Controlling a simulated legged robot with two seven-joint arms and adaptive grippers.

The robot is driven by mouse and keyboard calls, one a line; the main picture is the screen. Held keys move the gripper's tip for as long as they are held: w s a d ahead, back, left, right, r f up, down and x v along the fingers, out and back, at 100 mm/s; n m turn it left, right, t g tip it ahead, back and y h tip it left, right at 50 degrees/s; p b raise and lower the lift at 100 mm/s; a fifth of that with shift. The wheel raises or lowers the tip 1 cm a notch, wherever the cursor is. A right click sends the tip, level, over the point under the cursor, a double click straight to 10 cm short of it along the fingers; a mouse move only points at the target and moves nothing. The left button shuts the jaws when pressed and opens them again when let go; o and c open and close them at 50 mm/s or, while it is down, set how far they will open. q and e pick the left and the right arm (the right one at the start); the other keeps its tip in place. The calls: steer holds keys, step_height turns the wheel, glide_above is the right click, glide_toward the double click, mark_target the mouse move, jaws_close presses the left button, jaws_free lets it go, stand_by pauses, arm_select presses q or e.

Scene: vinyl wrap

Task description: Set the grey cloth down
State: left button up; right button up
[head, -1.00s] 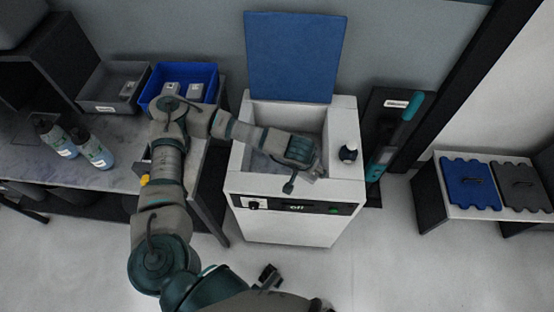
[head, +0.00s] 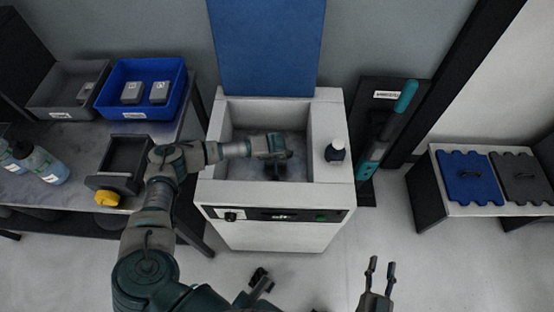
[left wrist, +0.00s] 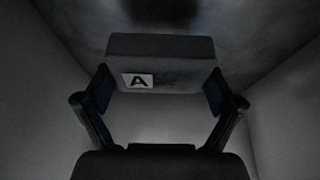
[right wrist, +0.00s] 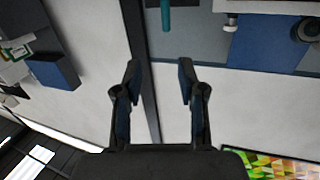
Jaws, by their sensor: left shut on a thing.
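My left gripper (head: 277,168) reaches down inside the open white machine (head: 222,190). In the left wrist view my left gripper (left wrist: 160,84) has its two fingers shut on the sides of a grey block-like piece (left wrist: 172,62) with a white "A" label. It looks like a firm block; I see no clear cloth. In the head view the held piece is hidden by the gripper and arm. I cannot tell whether it touches the chamber floor. My right gripper (head: 381,268) is open and empty at the lower right, in front of the machine.
The blue lid (head: 265,50) stands up behind the chamber. Left table: blue bin (head: 135,118) with grey blocks, grey bin (head: 45,105), black tray (head: 125,160), bottles (head: 42,165). Right bench: blue panel (head: 470,178), grey panel (head: 525,180).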

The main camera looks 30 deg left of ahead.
arm_select(q)
steer(key=f, duration=0.2)
steer(key=f+b, duration=0.1)
steer(key=shift+s+a+f, duration=0.15)
steer(key=shift+a+f, duration=0.15)
steer(key=shift+f, duration=0.1)
steer(key=shift+c, duration=0.5)
steer(key=shift+d+r, duration=0.1)
arm_select(e)
steer(key=r+t, duration=0.1)
steer(key=a+r+t, duration=0.1)
steer(key=shift+r+y, duration=0.3)
steer(key=shift+r, duration=0.1)
arm_select(q)
steer(key=shift+d, duration=0.1)
steer(key=o, duration=0.8)
arm_select(e)
steer(key=shift+w+d, duration=0.15)
